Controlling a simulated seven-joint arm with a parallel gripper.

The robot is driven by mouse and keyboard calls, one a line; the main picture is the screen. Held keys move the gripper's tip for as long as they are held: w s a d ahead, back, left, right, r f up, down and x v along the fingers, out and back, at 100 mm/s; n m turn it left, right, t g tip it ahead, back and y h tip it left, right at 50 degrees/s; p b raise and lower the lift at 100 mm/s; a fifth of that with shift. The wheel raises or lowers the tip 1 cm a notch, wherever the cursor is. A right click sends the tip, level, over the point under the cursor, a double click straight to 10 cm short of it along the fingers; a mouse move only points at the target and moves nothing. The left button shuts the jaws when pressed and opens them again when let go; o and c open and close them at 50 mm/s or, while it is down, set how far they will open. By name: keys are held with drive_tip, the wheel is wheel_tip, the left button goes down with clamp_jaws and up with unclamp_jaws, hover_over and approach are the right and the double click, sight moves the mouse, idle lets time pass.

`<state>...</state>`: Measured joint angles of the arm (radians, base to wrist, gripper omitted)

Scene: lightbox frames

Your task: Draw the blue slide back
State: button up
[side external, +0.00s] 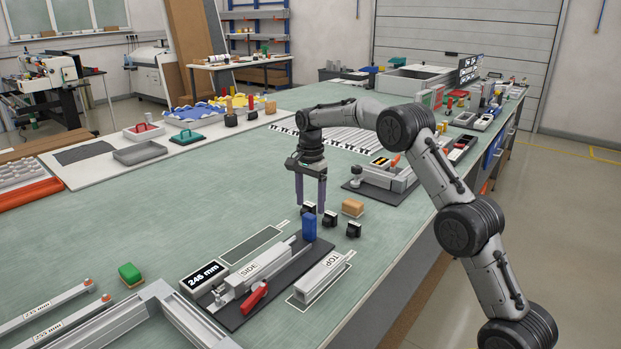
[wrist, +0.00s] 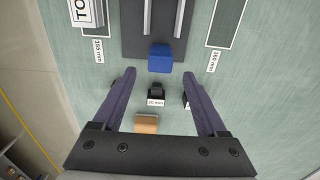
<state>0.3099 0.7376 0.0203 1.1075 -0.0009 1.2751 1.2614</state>
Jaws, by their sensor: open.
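The blue slide (side external: 309,227) is an upright blue block at the far end of a dark base plate (side external: 227,315), beside pale rails. In the wrist view the blue slide (wrist: 160,58) sits at the plate's edge, just beyond and between my fingertips. My gripper (side external: 310,207) points down with its two purple fingers apart and nothing between them; it hangs above and behind the blue slide in the side view. In the wrist view my gripper (wrist: 159,75) is open. I see no contact with the slide, though the exact height gap is hard to tell.
Small black blocks (side external: 354,230) and a tan block (side external: 352,208) stand close by. A bar marked TOP (side external: 322,276) lies right of the plate.

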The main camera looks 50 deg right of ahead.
sight(310, 215)
wheel_tip(310, 215, up, 8)
drive_tip(key=shift+r, duration=0.1)
idle(0.4)
